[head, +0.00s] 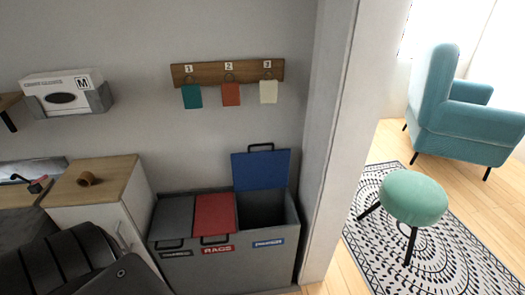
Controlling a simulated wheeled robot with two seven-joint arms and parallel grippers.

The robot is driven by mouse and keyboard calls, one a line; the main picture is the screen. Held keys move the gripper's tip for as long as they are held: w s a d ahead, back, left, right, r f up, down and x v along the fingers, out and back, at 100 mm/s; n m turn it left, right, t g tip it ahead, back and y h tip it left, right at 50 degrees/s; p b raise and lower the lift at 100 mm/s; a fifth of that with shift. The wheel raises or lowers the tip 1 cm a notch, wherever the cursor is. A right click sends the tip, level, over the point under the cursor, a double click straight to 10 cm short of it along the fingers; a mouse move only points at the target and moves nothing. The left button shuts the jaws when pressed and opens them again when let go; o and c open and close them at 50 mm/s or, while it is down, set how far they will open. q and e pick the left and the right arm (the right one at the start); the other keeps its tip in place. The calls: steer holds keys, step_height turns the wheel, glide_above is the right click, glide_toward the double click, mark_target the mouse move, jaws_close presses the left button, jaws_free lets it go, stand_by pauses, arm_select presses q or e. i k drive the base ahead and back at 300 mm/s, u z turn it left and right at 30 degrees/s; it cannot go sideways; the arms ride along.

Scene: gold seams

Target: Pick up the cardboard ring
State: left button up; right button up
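A small brown ring (86,178), which looks like the cardboard ring, sits on the wooden top of a white cabinet (110,172) at the left in the head view. Nothing is touching it apart from the cabinet top. Neither my left nor my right gripper can be made out in this view.
A grey bin unit (225,265) stands right of the cabinet; its grey and red lids are shut and its blue lid (262,169) is raised. A black-and-red item (37,184) lies left of the ring. Dark ribbed shapes fill the lower left. A green stool (412,198) stands beyond the wall.

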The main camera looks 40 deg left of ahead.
mark_target(86, 179)
steer(key=z, duration=0.85)
steer(key=k, duration=1.05)
steer(key=u, duration=1.75)
